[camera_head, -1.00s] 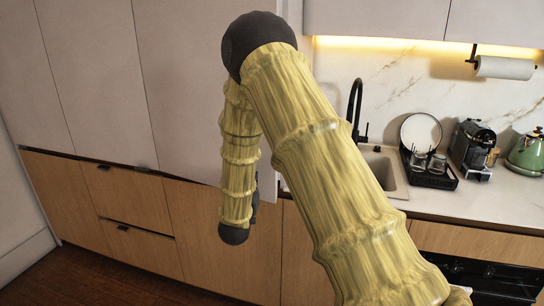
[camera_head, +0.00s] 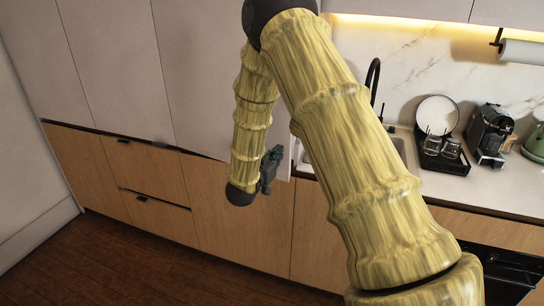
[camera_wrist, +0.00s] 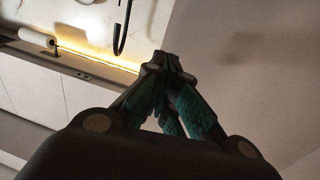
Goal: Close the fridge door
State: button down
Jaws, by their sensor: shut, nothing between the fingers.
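A tall pale panel (camera_head: 205,70) stands behind my arm in the head view. It looks like the fridge door, and its lower right edge stands near the sink. How far it is open is hard to tell, as my arm hides much of it. My gripper (camera_head: 274,158) is small and dark, just left of that edge, in front of the panel. In the wrist view my gripper (camera_wrist: 165,62) has its fingertips together with nothing between them. A broad pale surface (camera_wrist: 250,70), likely the same panel, fills the right side there. I cannot tell whether the fingers touch it.
Wooden lower fronts (camera_head: 240,225) run below the panel. To the right are a black faucet (camera_head: 373,78), a dish rack (camera_head: 443,158), a coffee machine (camera_head: 490,132) and a green kettle (camera_head: 535,145) on the counter. The wooden floor (camera_head: 130,265) at lower left is clear.

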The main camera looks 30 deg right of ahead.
aim_at(289, 142)
jog(key=p+x, duration=0.3)
jog(key=x, duration=0.4)
jog(key=shift+w+f, duration=0.1)
